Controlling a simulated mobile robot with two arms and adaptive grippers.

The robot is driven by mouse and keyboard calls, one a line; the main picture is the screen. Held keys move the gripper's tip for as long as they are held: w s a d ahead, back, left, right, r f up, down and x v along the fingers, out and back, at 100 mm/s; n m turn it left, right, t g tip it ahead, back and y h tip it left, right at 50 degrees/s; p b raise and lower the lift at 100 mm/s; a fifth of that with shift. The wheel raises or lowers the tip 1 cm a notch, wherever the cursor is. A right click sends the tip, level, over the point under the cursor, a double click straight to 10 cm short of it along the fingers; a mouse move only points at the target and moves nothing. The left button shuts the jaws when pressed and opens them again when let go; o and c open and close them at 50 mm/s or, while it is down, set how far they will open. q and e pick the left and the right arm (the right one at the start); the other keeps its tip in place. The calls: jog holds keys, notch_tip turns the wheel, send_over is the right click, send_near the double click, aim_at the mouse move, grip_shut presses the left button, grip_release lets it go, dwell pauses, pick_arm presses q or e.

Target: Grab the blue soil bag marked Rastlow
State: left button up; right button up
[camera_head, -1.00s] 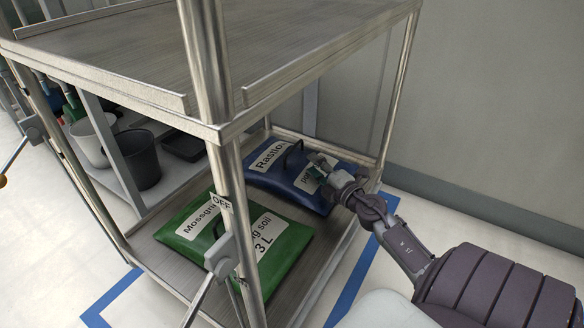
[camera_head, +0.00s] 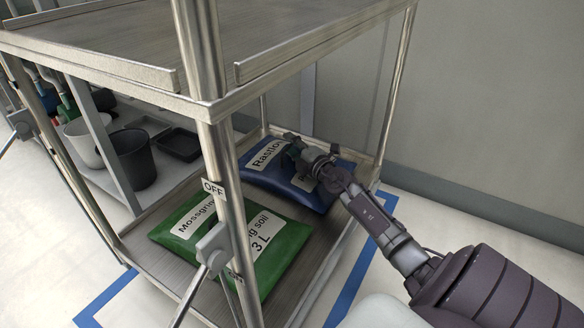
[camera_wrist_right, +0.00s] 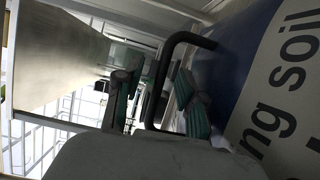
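The blue soil bag (camera_head: 285,192) lies flat on the lower shelf of a metal rack, behind a green bag. Its white label reads "Rastlo…", with the end hidden by my gripper. My right gripper (camera_head: 297,147) is over the blue bag's right part, at its handle. In the right wrist view the black handle (camera_wrist_right: 178,40) stands up from the blue bag (camera_wrist_right: 232,45), between the two teal-padded fingers of the right gripper (camera_wrist_right: 160,104). These fingers are apart, with gaps beside the handle. My left gripper is out of view.
The green bag (camera_head: 272,270) marked Mossgr… lies in front on the lower shelf (camera_head: 155,265). A metal post (camera_head: 222,165) with an OFF tag and lever stands near it. The upper shelf (camera_head: 130,50) covers the space above. Dark pots (camera_head: 135,160) stand to the left.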

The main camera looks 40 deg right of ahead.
grip_shut()
jog(key=shift+r, duration=0.25)
